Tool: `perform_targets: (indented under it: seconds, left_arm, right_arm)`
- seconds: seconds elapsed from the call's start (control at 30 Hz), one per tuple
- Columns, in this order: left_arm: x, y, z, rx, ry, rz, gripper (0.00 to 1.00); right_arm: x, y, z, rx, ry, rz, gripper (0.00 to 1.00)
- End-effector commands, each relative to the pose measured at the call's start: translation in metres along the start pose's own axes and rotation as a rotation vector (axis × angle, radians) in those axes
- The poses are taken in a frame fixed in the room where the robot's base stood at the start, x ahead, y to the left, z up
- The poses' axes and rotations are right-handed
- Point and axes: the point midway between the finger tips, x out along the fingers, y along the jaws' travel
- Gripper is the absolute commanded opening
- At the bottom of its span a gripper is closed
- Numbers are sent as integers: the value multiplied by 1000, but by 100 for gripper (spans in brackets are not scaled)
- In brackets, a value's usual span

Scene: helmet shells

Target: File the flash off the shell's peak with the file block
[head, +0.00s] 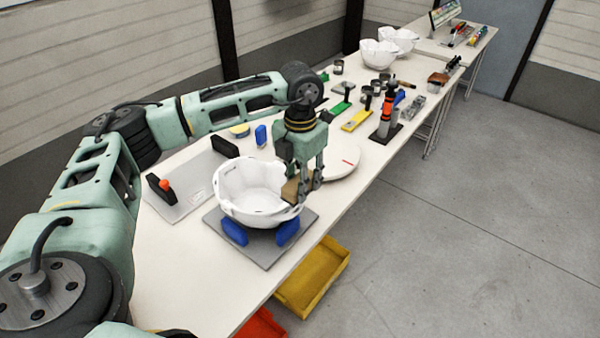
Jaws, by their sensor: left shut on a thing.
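The white helmet shell (243,192) sits open side up on a grey plate with blue supports (235,231) on the bench. My left gripper (303,190) points down at the shell's right rim. It is shut on the brown file block (291,190), which is at the rim; I cannot tell whether it touches. The peak and any flash on it are too small or hidden to make out. My right gripper does not show.
A round white disc (338,164) lies right behind the gripper. A grey plate with a clamp (183,195) is left of the shell. Tools, including an orange-black one (386,116), and two white shells (378,53) stand farther along. A yellow bin (314,278) is below the bench.

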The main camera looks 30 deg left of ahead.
Motion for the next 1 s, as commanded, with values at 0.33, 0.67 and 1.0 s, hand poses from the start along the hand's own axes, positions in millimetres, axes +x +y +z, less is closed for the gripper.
perform_targets:
  seconds: [0.33,0.67,1.0]
  left_arm:
    - [0,1,0,-13,0,0,13]
    - [18,0,1,-11,2,0,13]
    - [53,0,1,-11,0,0,13]
  right_arm:
    - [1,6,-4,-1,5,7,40]
    - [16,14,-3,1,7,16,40]
    - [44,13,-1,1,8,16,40]
